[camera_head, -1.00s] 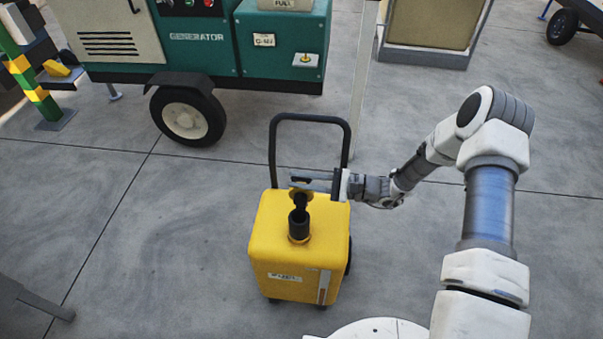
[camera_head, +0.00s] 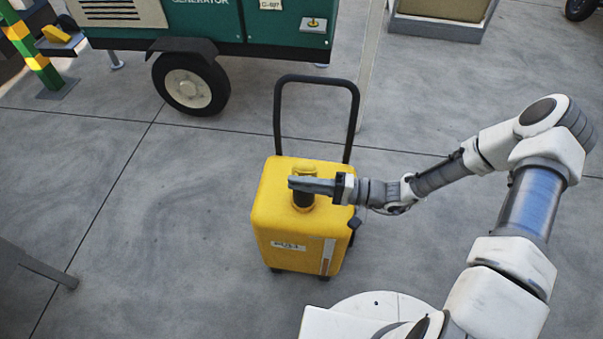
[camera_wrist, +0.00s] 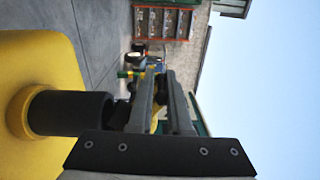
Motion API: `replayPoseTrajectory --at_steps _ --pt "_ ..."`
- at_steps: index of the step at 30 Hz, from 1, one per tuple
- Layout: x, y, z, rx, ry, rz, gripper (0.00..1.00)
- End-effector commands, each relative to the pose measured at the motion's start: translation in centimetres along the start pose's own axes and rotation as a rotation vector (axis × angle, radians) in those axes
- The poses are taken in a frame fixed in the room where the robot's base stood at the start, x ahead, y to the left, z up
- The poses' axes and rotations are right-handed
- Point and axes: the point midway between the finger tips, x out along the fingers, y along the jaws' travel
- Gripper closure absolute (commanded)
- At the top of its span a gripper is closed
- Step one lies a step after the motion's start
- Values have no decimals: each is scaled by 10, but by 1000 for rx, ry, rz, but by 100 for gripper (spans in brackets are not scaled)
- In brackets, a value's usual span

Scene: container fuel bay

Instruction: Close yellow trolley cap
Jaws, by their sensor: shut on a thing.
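The yellow trolley (camera_head: 270,215) stands upright on the floor, its black handle behind it. A short black neck (camera_head: 303,201) rises from its top; in the wrist view the neck (camera_wrist: 72,112) stands in a yellow collar, left of the fingers. My gripper (camera_head: 298,185) reaches in from the right, level, just over the neck. Its two fingers (camera_wrist: 163,100) are shut on the cap, which they mostly hide; a little yellow shows between them in the wrist view. Whether the cap touches the neck's rim is hidden.
A green generator (camera_head: 245,30) on a wheel (camera_head: 190,84) stands behind the trolley. A yellow-green post (camera_head: 35,65) is at the far left, and a grey bar (camera_head: 45,270) juts in at the left edge. The concrete floor around the trolley is clear.

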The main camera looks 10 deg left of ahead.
Motion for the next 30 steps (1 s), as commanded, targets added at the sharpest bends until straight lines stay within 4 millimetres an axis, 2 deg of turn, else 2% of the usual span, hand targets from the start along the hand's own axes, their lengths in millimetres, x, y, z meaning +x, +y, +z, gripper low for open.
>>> replayPoseTrajectory --at_steps 3,16,30 --pt "-2 14 4 -108 5 -1 100" --pt "-3 45 13 -448 -4 2 100" --pt "-3 58 13 -453 -3 3 100"
